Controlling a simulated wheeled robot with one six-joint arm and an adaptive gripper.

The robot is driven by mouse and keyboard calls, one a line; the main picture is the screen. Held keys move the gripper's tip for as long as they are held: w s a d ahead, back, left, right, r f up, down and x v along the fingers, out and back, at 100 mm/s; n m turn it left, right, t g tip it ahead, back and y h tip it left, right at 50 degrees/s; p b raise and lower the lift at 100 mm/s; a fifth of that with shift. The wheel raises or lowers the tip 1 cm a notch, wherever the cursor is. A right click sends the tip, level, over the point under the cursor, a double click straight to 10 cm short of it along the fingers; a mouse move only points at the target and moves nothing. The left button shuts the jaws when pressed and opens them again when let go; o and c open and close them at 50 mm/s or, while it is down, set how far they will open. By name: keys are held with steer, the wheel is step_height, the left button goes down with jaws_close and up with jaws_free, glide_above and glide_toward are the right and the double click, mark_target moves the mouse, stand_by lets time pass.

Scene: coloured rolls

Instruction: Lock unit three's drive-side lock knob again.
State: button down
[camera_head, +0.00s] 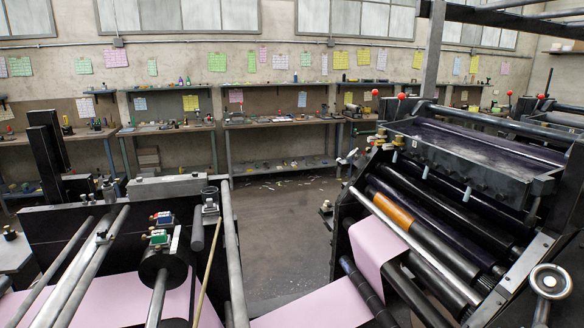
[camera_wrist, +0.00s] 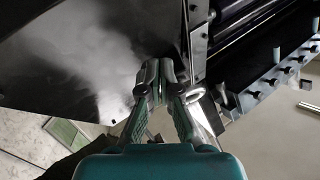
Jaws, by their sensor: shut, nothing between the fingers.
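My gripper (camera_wrist: 157,80) is in the wrist view, its two fingers closed together with nothing visible between them. The fingertips are in front of a dark, shiny plate (camera_wrist: 85,50). A bright metal loop or lever end (camera_wrist: 195,95) shows just right of the fingers; whether they touch it cannot be told. I do not make out my gripper in the head view. A press unit (camera_head: 440,190) with dark rollers and one orange roller section (camera_head: 392,212) stands at right. Red ball knobs (camera_head: 401,96) sit at its top. I cannot tell which part is unit three's drive-side lock knob.
A bar with several dark pegs (camera_wrist: 257,85) runs along the right in the wrist view. A pink web (camera_head: 375,250) enters the press. A handwheel (camera_head: 550,281) is at lower right. Another machine (camera_head: 60,240) stands at left. Open floor (camera_head: 285,225) lies between them.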

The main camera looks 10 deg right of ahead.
steer(key=shift+s+d+r+v, duration=0.1)
steer(key=shift+r+v, duration=0.1)
steer(key=shift+v, duration=0.7)
steer(key=shift+s+d+r+v, duration=0.1)
steer(key=shift+r+v, duration=0.1)
steer(key=shift+v, duration=0.75)
steer(key=shift+d+r+v, duration=0.1)
steer(key=shift+r+v, duration=0.05)
steer(key=shift+v, duration=0.75)
steer(key=d+f, duration=0.3)
steer(key=d, duration=0.2)
steer(key=shift+w+d+f, duration=0.2)
steer(key=shift+w+d, duration=0.1)
steer(key=shift+w, duration=0.1)
steer(key=shift+r, duration=0.15)
steer(key=shift+w+a+r, duration=0.2)
steer(key=shift+w, duration=0.3)
steer(key=shift+w+a+r, duration=0.2)
steer(key=shift+w+r, duration=0.05)
steer(key=shift+w, duration=0.2)
steer(key=v, duration=0.6)
steer(key=shift+r, duration=0.3)
